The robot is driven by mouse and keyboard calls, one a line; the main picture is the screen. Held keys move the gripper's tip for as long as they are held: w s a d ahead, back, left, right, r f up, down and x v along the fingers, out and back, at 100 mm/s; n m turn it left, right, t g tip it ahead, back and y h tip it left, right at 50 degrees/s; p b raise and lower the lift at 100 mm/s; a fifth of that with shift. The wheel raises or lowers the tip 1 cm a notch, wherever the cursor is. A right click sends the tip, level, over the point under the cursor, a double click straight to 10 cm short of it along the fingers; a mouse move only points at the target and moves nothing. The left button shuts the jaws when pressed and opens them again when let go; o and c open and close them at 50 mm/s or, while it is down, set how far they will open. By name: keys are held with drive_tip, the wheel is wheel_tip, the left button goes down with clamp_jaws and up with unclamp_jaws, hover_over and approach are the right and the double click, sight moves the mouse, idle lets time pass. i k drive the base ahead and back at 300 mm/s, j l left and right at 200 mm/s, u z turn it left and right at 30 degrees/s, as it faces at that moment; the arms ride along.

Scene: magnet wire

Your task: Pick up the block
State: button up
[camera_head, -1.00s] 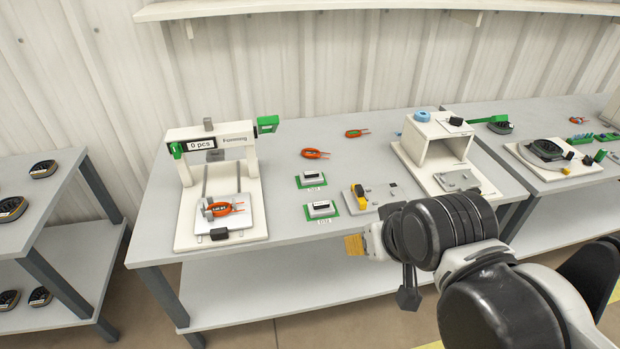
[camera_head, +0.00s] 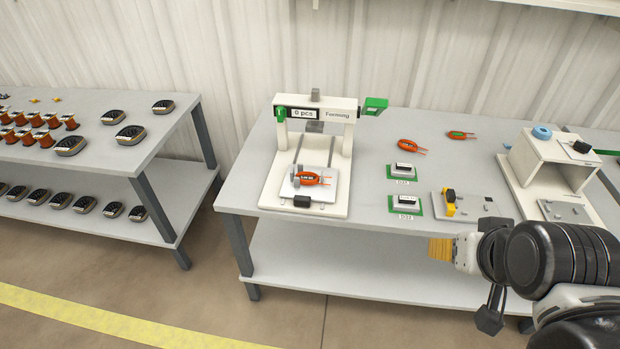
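My gripper (camera_head: 453,251) is at the lower right, in front of the main table's front edge. An orange-yellow ribbed piece (camera_head: 440,249) is at its tip; I cannot tell whether this is a finger pad or a held thing, and separate fingers do not show. Two small grey-white blocks with dark tops sit on green-edged bases on the table, the rear block (camera_head: 404,171) behind the front block (camera_head: 406,202). My gripper is apart from both. I cannot tell which block the task means.
A white forming press (camera_head: 325,110) holds an orange coil (camera_head: 312,178). A yellow-and-grey fixture (camera_head: 449,203) and a white box stand (camera_head: 553,150) are to the right. Another table (camera_head: 100,175) is at left, with open floor between.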

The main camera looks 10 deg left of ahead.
sight(400, 169)
drive_tip(key=i+j+z, duration=0.25)
drive_tip(key=z, duration=0.15)
drive_tip(key=i+j+z, duration=0.2)
drive_tip(key=z, duration=0.25)
drive_tip(key=i+j+z, duration=0.15)
drive_tip(key=j+z, duration=0.65)
drive_tip(key=i+j, duration=0.05)
drive_tip(key=j, duration=0.05)
